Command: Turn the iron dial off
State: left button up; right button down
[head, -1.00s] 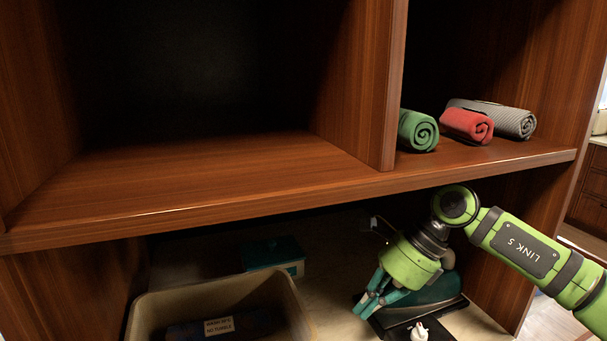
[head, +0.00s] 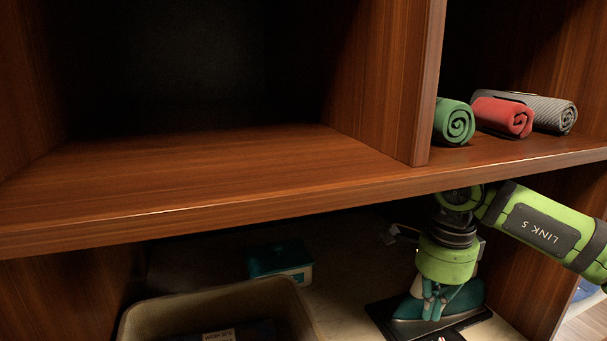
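The teal iron (head: 467,299) sits on a black pad (head: 389,316) on the floor of the lower compartment, at the right. My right gripper (head: 433,316) points down in front of the iron and overlaps it in the head view. Its teal fingers look close together, but they blend with the iron's colour, so I cannot tell whether they are open or shut or whether they touch it. The iron's dial cannot be made out; the gripper covers part of the iron. My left gripper is not in view.
A wooden shelf (head: 220,215) runs above the lower compartment, close over my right wrist. Rolled green (head: 454,123), red (head: 502,117) and grey towels (head: 553,113) lie on it. A beige bin (head: 145,319) and a teal box (head: 280,262) stand left of the iron.

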jog(key=f+b, duration=0.1)
jog(key=f, duration=0.1)
jog(key=f+b, duration=0.2)
jog(key=f, duration=0.1)
jog(key=shift+s+d+f, duration=0.15)
jog(key=shift+s, duration=0.05)
jog(key=shift+w+f+b, duration=0.1)
jog(key=shift+f+b, duration=0.2)
jog(key=shift+b, duration=0.05)
jog(key=shift+s+d, duration=0.3)
jog(key=shift+d, duration=0.15)
dwell(0.7)
